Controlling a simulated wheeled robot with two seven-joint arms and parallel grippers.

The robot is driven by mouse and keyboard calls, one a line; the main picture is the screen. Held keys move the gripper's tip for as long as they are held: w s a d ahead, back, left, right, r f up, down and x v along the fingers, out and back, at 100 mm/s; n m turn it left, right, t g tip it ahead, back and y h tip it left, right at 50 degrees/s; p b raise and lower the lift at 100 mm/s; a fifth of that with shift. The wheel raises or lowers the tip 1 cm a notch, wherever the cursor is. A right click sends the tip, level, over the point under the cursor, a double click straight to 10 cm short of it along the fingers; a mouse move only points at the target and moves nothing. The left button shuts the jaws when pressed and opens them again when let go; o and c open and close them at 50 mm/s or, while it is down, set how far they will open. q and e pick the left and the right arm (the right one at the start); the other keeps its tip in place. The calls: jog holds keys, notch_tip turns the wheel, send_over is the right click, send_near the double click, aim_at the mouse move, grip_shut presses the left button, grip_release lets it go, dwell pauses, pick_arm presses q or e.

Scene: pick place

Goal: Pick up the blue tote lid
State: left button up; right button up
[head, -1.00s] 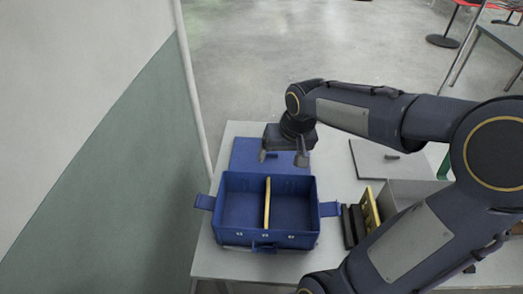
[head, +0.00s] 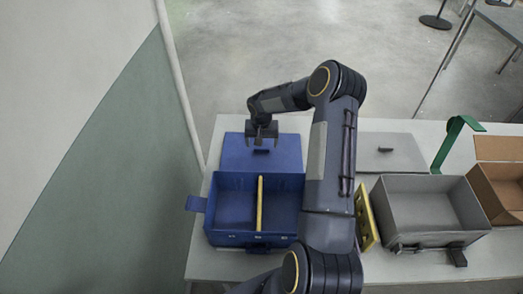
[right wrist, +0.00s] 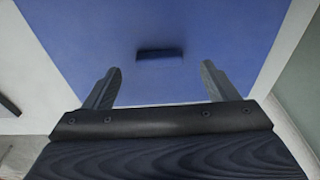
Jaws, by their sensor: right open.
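The blue tote lid (head: 235,152) lies flat on the table behind the blue tote (head: 232,240). In the right wrist view the lid (right wrist: 215,35) fills the middle, with its small dark blue handle (right wrist: 160,55) raised near the centre. My right gripper (head: 262,144) is open above the lid, close to the handle. In the right wrist view its two fingers (right wrist: 160,82) are spread and empty, with the handle showing beyond and between them. I cannot tell the exact height of the fingertips over the handle. My left gripper is not in view.
The blue tote has a yellow divider (head: 260,205). To the right are a yellow part (head: 365,215), a grey tote (head: 430,205), its grey lid (head: 400,155), a green stand (head: 452,140) and a cardboard box (head: 500,185). A wall with a white pole (head: 180,80) stands left.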

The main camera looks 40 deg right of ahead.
aim_at(262, 148)
jog(key=f, duration=0.3)
jog(key=shift+w+d+f, duration=0.1)
jog(key=shift+w+d, duration=0.1)
jog(key=shift+d, duration=0.05)
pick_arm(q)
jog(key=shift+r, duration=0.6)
pick_arm(e)
jog(key=shift+c, duration=0.4)
